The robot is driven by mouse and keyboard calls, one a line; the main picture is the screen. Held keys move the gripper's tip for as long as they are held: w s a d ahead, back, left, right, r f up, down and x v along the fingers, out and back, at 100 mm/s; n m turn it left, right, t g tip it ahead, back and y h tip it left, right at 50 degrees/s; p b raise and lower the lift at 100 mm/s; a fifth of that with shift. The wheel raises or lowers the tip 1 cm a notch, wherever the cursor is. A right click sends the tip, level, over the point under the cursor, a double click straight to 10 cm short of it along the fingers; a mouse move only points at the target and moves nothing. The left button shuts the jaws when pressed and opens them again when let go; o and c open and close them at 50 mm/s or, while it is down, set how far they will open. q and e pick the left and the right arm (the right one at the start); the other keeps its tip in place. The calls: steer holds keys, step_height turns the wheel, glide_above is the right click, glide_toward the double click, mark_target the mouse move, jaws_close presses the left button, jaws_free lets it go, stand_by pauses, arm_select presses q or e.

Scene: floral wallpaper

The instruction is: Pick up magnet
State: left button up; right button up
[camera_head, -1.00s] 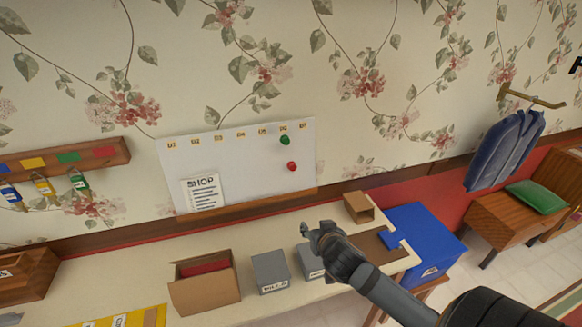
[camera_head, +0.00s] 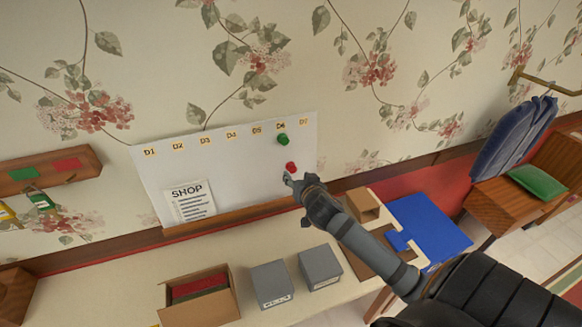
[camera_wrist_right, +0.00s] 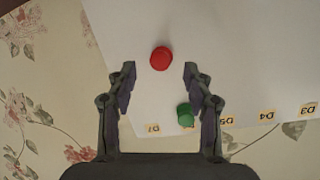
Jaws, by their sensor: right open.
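A red magnet (camera_head: 291,166) and a green magnet (camera_head: 282,139) are on the white board (camera_head: 240,165) on the wall, the green one beside the D6 label. My right gripper (camera_head: 290,180) is just below the red magnet in the head view. In the right wrist view my right gripper (camera_wrist_right: 158,88) is open and empty. The red magnet (camera_wrist_right: 161,58) shows ahead of the gap between its fingertips, and the green magnet (camera_wrist_right: 185,115) shows near the right-hand finger. I cannot tell how far the fingers are from the board. My left gripper is out of view.
A SHOP list (camera_head: 189,202) hangs on the board's lower left. Below are a table with an open cardboard box (camera_head: 200,307), two grey boxes (camera_head: 271,284) and a small brown box (camera_head: 362,205).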

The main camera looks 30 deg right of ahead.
mark_target(293, 171)
steer(key=shift+w+d+p, duration=0.2)
steer(key=shift+w+p, duration=0.45)
steer(key=shift+w+d+p, duration=0.15)
steer(key=shift+w+p, duration=0.3)
steer(key=shift+w, duration=0.05)
steer(key=shift+w+d+f, duration=0.2)
steer(key=shift+w+f, duration=0.2)
steer(key=shift+w, duration=0.1)
steer(key=shift+w+d+f, duration=0.15)
steer(key=shift+w+f, duration=0.25)
steer(key=shift+w, duration=0.1)
steer(key=shift+s, duration=0.15)
steer(key=c, duration=0.5)
steer(key=shift+r, duration=0.1)
steer(key=c, duration=0.5)
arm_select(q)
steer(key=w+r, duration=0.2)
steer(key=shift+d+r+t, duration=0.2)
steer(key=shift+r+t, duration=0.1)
arm_select(e)
steer(key=shift+c, duration=0.2)
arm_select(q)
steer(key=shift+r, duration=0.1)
arm_select(e)
steer(key=shift+r, duration=0.1)
